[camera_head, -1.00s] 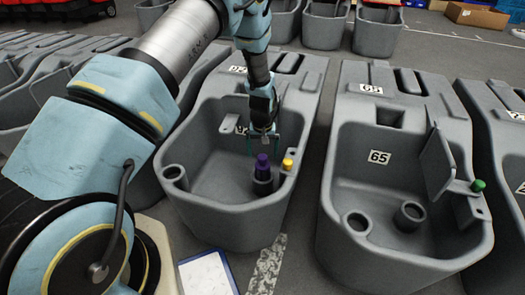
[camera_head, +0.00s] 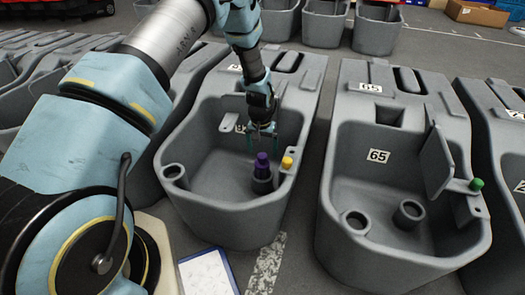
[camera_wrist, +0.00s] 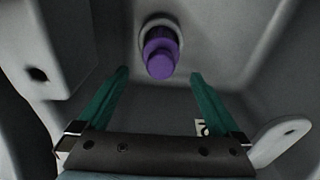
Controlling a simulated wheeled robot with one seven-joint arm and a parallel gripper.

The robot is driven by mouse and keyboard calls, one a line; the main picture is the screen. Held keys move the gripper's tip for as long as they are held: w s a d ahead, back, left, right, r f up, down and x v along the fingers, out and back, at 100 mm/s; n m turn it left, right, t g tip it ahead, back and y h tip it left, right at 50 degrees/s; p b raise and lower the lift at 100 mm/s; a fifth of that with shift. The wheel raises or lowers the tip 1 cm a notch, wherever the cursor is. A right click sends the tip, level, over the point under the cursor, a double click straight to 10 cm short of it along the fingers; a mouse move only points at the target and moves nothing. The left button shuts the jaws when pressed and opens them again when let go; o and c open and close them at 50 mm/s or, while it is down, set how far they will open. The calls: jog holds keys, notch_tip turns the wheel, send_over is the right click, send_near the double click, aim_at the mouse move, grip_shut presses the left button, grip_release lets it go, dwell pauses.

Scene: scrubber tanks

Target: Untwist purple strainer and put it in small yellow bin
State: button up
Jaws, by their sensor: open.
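The purple strainer (camera_head: 262,164) sits upright in a round grey port (camera_head: 262,183) on the floor of the left tank (camera_head: 222,215). It also shows in the wrist view (camera_wrist: 160,57), ahead of my fingers and centred between them. My gripper (camera_head: 262,135) is above the strainer and a little behind it, inside the tank. In the wrist view its two green fingers (camera_wrist: 160,82) are spread apart with nothing between them. The fingertips are apart from the strainer. I see no small yellow bin in these frames.
A yellow cap (camera_head: 287,163) stands on the tank's right rim, close beside the strainer. The tank marked 65 (camera_head: 335,215), with a green cap (camera_head: 477,185), stands to the right. A blue-edged white panel (camera_head: 206,272) lies in front.

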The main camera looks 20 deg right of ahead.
aim_at(262, 164)
notch_tip(262, 164, up, 3)
jog(key=n+b, duration=0.1)
jog(key=b, duration=0.1)
jog(key=shift+s+a+f+g+y+b, duration=0.1)
jog(key=shift+f+g+y+b, duration=0.1)
jog(key=shift+g+y+b, duration=0.15)
notch_tip(262, 164, down, 10)
jog(key=b, duration=0.2)
jog(key=shift+f+b, duration=0.15)
jog(key=shift+b, duration=0.2)
jog(key=shift+c, duration=0.4)
jog(key=c, duration=1.5)
jog(key=shift+o, duration=0.3)
jog(key=shift+n+p, duration=0.5)
jog(key=shift+n, duration=1.2)
jog(key=shift+n+p, duration=0.3)
jog(key=shift+n, duration=0.3)
jog(key=shift+c, duration=0.2)
jog(key=shift+n, duration=0.9)
